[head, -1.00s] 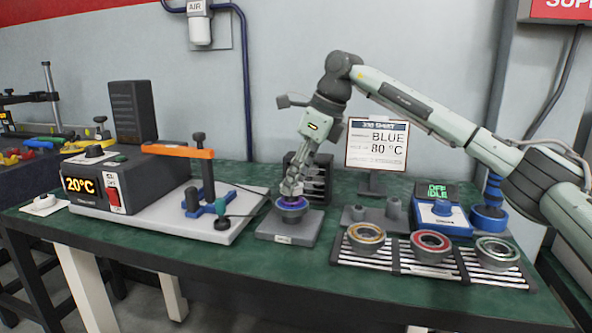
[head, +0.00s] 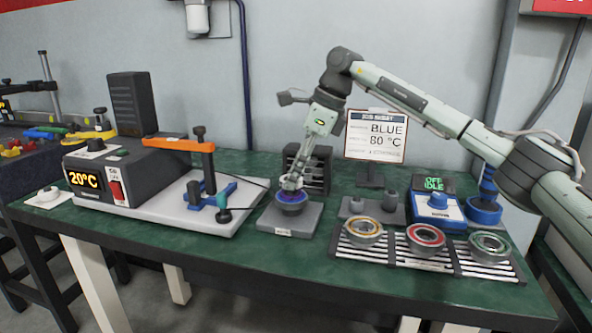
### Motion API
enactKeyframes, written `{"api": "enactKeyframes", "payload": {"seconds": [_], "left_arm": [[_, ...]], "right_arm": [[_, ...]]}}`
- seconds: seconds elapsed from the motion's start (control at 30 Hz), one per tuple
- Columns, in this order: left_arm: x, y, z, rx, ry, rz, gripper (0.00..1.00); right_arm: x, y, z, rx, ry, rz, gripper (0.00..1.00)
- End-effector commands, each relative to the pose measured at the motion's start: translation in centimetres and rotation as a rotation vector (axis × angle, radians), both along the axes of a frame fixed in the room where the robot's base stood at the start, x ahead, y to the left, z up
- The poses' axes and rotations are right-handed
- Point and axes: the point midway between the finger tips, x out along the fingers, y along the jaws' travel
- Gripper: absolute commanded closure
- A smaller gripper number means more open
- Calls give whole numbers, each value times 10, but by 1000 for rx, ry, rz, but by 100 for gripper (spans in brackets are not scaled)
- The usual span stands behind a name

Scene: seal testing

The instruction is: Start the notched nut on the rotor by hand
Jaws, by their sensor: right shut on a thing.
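My right gripper (head: 292,182) points down onto a short dark round part with a blue-purple ring on top, which I take for the rotor (head: 291,207). The rotor sits on a small grey plate (head: 297,228) near the middle of the bench. The fingers are shut at the rotor's top centre. The notched nut is too small and too hidden by the fingers to make out; I cannot tell how it sits. My left gripper is not in view.
To the left stands a heater unit reading 20 °C (head: 85,181) on a white base with an orange-armed clamp (head: 178,145). To the right, bearings with yellow (head: 363,232), red (head: 426,239) and green (head: 489,246) rings lie on a slatted rack. A blue device (head: 438,208) and job sheet (head: 377,137) stand behind.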

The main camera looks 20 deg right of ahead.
Motion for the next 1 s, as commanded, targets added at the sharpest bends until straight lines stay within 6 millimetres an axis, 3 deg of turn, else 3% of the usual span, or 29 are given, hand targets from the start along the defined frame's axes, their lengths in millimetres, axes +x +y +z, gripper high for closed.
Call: {"api": "enactKeyframes", "payload": {"seconds": [1.0], "left_arm": [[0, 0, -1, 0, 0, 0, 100]], "right_arm": [[0, 0, -7, 0, -1, 0, 94]]}}
